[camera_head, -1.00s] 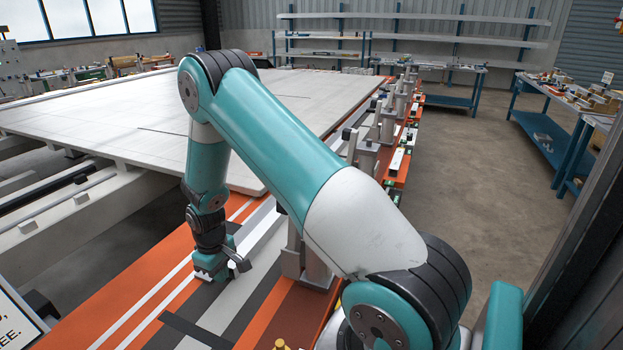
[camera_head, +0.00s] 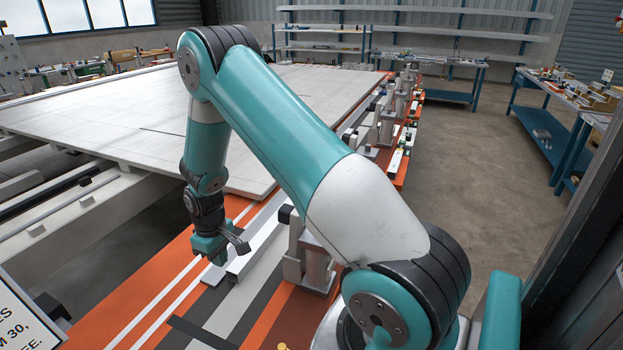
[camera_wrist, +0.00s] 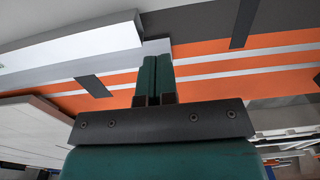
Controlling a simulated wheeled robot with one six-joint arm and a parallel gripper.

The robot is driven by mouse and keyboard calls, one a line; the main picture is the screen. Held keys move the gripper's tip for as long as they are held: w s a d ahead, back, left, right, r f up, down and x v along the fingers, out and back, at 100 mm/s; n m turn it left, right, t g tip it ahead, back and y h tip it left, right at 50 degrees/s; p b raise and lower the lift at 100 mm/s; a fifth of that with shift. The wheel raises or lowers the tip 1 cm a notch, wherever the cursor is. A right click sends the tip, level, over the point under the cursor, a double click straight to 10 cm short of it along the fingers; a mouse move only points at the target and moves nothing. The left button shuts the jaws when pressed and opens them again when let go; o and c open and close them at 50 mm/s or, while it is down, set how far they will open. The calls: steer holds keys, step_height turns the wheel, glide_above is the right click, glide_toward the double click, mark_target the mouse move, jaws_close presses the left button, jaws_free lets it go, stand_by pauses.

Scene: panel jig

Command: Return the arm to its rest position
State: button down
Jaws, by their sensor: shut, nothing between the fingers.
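My gripper (camera_head: 214,258) hangs at the end of my teal and white arm, pointing down above the orange striped surface (camera_head: 165,285). In the wrist view its two dark green fingers (camera_wrist: 154,78) lie side by side, shut, with nothing between them. A light, long rail (camera_head: 258,238) runs close beside the gripper on its right in the head view. The rail also shows in the wrist view (camera_wrist: 90,48), to the left of the fingers. My upper arm hides part of the panel and the rail.
A large pale panel (camera_head: 100,115) lies on the jig behind my arm. A row of grey clamp posts (camera_head: 385,125) lines its right edge, with one post (camera_head: 312,265) near the gripper. Blue workbenches (camera_head: 545,130) stand at the right. The floor between is clear.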

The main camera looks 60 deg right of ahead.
stand_by(0.5)
steer(key=s+a+r+n+y, duration=0.1)
steer(key=s+a+r, duration=0.3)
steer(key=a+r, duration=0.4)
steer(key=s+a+r+n+y, duration=0.1)
steer(key=s+a+r, duration=0.3)
steer(key=r, duration=0.6)
steer(key=s+a+r+n+y, duration=0.1)
steer(key=s+a+r, duration=0.3)
steer(key=s, duration=0.5)
steer(key=s+a+r+n+y, duration=0.1)
steer(key=s+a+r, duration=0.3)
steer(key=s, duration=0.5)
step_height(320, 180, up, 2)
steer(key=shift+s+a+r+n, duration=0.15)
steer(key=shift+a+r+n, duration=0.05)
steer(key=shift+a+n, duration=0.2)
